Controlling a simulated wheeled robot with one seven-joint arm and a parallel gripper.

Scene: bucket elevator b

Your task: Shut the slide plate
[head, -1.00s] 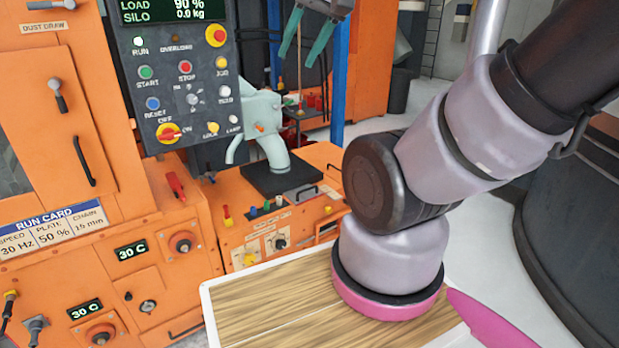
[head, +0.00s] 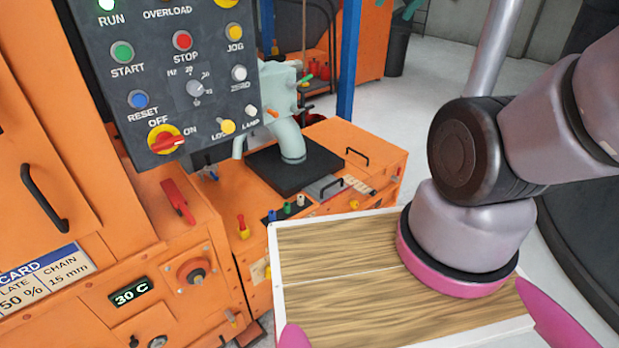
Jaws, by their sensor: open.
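The slide plate carries no label I can read.
The dark control panel (head: 165,75) hangs at upper left, before the orange cabinet (head: 75,170). A red lever (head: 178,200) stands out below it. The pale green spout (head: 288,135) rises from the black base (head: 290,166). My wood-topped base and arm fill the lower right.

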